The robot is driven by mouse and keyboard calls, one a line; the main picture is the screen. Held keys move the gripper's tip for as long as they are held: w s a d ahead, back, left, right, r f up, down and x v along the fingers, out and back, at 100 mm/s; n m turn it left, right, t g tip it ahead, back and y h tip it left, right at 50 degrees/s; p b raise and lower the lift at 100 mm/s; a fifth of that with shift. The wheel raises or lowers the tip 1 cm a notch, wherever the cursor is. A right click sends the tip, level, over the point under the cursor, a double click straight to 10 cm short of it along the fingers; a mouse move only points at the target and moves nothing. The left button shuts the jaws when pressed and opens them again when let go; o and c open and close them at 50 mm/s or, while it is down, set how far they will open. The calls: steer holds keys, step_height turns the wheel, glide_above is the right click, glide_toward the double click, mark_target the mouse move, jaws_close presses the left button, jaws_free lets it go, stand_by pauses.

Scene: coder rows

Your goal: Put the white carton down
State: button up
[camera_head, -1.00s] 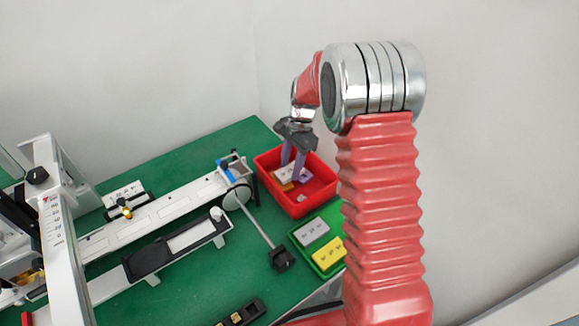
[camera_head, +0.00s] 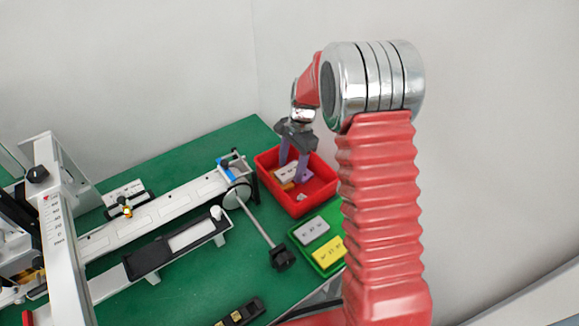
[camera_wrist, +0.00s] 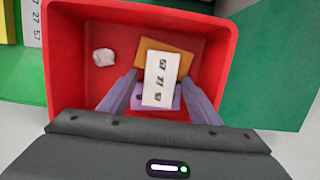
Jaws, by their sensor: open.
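The white carton (camera_wrist: 160,80) lies in the red bin (camera_wrist: 57,75), printed side up, resting over an orange-brown carton (camera_wrist: 184,58) and a purple carton (camera_wrist: 145,101). It also shows in the head view (camera_head: 287,170). My gripper (camera_wrist: 160,82) is open, with one purple finger on each side of the white carton and a gap beside it. In the head view my gripper (camera_head: 293,175) reaches down into the red bin (camera_head: 297,207). The carton's underside is hidden.
A crumpled white scrap (camera_wrist: 103,57) lies in the bin's left part. A green tray (camera_head: 325,269) with a grey carton (camera_head: 311,230) and a yellow carton (camera_head: 328,250) stands in front of the bin. A rod with a black knob (camera_head: 282,258) lies to the left.

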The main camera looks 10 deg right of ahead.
step_height(320, 180, up, 12)
steer(key=d, duration=0.2)
steer(key=shift+w, duration=0.45)
steer(key=shift+d, duration=0.1)
stand_by(0.3)
steer(key=s+a+r+n+t+h, duration=0.1)
steer(key=s+a+r+n+t, duration=0.15)
steer(key=s+r+n, duration=0.7)
steer(key=s+r+n+t, duration=0.1)
steer(key=s+n+t, duration=0.1)
steer(key=s, duration=0.8)
steer(key=s+r+n+t+h, duration=0.1)
steer(key=s+r+n+t, duration=0.1)
steer(key=s, duration=0.9)
steer(key=shift+s, duration=0.2)
steer(key=shift+s+a, duration=0.1)
